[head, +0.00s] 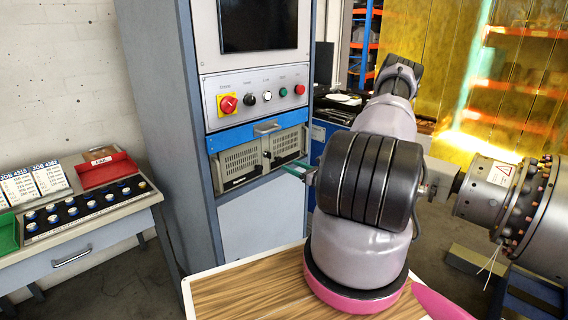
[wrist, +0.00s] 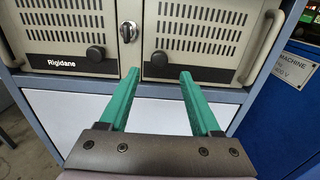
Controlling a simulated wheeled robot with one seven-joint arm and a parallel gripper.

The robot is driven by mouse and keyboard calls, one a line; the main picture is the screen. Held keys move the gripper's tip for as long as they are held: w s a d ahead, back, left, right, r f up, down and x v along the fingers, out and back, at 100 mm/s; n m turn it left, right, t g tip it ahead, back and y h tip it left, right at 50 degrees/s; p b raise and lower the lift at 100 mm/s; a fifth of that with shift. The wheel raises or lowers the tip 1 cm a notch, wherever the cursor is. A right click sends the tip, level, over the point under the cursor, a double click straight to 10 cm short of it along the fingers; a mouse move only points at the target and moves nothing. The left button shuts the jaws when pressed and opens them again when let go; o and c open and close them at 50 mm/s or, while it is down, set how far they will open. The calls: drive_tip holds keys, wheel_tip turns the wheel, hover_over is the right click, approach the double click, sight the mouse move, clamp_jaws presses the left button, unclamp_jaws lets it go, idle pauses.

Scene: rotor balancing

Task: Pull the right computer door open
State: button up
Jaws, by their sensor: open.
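The computer has two beige vented doors side by side in the cabinet. The right computer door (wrist: 200,38) fills the upper right of the wrist view and looks shut; it also shows in the head view (head: 288,142). Its dark round knob (wrist: 158,60) sits near its lower left corner. The left door (wrist: 66,36) looks shut too, with its own dark knob (wrist: 96,53). A keyed lock (wrist: 128,31) sits between them. My gripper (wrist: 160,76) is open and empty, its green fingers pointing at the right door, one tip on each side of the knob in the picture. Contact cannot be told.
A blue drawer with a handle (head: 267,127) is above the doors, under a button panel (head: 257,95). A white panel (wrist: 70,108) lies below them. A workbench with a tray of weights (head: 88,208) stands left. My arm hides much of the right side.

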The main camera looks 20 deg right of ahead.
sight(280, 160)
drive_tip(key=shift+x, duration=2.65)
clamp_jaws()
